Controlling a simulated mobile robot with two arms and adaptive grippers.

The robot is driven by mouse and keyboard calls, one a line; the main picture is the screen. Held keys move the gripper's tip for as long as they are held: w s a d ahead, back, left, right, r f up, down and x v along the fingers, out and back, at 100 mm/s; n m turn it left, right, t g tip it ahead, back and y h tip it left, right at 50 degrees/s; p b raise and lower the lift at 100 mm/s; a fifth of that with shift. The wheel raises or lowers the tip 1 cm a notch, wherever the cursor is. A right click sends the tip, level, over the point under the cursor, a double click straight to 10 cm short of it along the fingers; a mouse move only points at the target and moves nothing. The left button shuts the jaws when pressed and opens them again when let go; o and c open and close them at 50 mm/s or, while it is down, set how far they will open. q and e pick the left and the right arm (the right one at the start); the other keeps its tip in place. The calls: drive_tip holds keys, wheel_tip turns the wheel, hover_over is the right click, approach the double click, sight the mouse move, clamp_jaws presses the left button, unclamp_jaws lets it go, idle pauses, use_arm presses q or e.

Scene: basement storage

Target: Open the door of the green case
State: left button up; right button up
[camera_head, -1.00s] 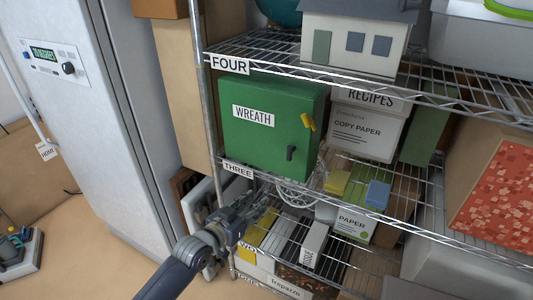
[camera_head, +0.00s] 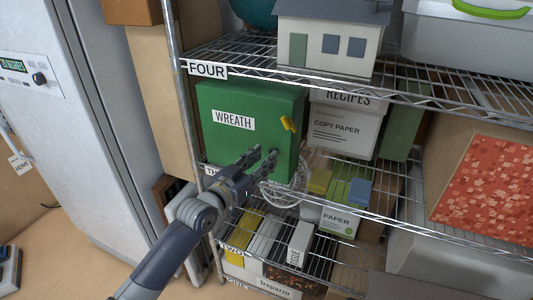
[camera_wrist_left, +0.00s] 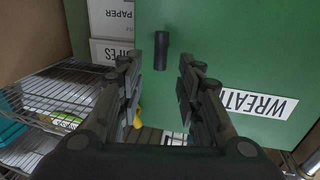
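The green case (camera_head: 225,145) with a "WREATH" label stands on the shelf tier below the "FOUR" sign, its door closed. A yellow latch (camera_head: 288,124) sits near the right edge of its front. My left gripper (camera_head: 264,160) is in front of the lower right of the door, its fingers apart and empty, hiding the dark handle in the head view. In the left wrist view, where the label is upside down, the black handle (camera_wrist_left: 161,50) shows beyond and between the open fingertips, with no finger visibly closed on it. My right gripper is not in view.
The wire shelf (camera_head: 355,205) holds a white copy paper box (camera_head: 340,135) right of the case and a patterned red box (camera_head: 480,190) farther right. A toy house (camera_head: 320,50) stands on the tier above. A white fridge (camera_head: 75,150) is at left.

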use_arm(q)
drive_tip(key=shift+x, duration=1.2)
clamp_jaws()
